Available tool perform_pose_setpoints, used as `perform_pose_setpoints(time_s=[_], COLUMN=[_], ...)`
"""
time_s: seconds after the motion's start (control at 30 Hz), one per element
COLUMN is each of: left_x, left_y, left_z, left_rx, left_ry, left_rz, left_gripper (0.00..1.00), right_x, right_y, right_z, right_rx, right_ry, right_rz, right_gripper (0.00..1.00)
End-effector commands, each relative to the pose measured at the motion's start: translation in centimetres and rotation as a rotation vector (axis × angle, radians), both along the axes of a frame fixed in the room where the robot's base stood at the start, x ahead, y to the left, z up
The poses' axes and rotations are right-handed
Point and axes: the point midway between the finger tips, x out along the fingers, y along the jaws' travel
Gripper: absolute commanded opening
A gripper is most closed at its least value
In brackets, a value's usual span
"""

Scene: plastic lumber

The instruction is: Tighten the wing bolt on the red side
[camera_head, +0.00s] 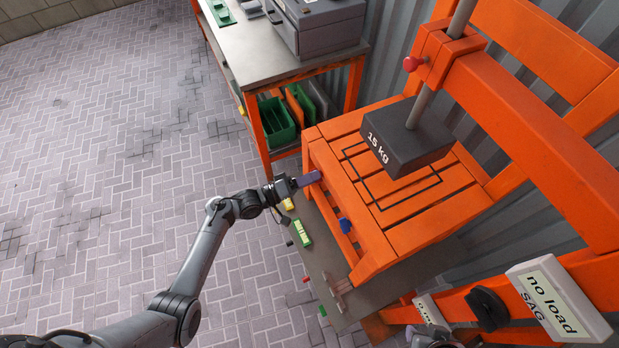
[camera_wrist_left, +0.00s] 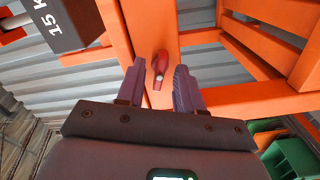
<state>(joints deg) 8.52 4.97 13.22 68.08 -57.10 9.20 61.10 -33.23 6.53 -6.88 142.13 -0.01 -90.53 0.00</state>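A red wing bolt (camera_wrist_left: 159,66) sits on an orange wooden upright in the left wrist view. My left gripper (camera_wrist_left: 160,78) is open, with one purple-grey finger on each side of the bolt. A small gap shows at each side, so the bolt is not gripped. In the head view my left gripper (camera_head: 310,179) is at the left edge of the orange bench-like frame (camera_head: 409,235), and the red bolt is hidden there. A blue wing bolt (camera_head: 345,225) shows on the same side, nearer the camera. I cannot make out my right gripper.
A black 15 kg weight (camera_head: 405,138) hangs over the slatted seat below a red knob (camera_head: 411,63). A workbench (camera_head: 262,63) with green bins (camera_head: 277,122) stands behind. Small items lie on a low board (camera_head: 318,262). A "no load SAG" sign (camera_head: 558,300) is at lower right.

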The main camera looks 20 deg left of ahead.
Motion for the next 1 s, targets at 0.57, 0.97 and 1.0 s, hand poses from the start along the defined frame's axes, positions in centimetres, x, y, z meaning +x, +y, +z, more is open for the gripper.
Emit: perform_pose_setpoints(time_s=[0.57, 0.97, 1.0], left_x=[0.01, 0.00, 0.00], left_y=[0.02, 0.06, 0.03], left_z=[0.01, -0.01, -0.02], left_rx=[0.000, 0.051, 0.066], left_ry=[0.000, -0.045, -0.058], left_rz=[0.000, 0.000, -0.001], left_gripper=[0.00, 0.00, 0.00], right_x=[-0.01, -0.01, 0.00], right_y=[-0.25, -0.18, -0.15], right_z=[-0.05, -0.04, -0.04], right_rx=[-0.011, -0.007, -0.007], right_ry=[0.000, 0.001, 0.001], right_rz=[0.007, 0.005, 0.004], right_gripper=[0.43, 0.43, 0.43])
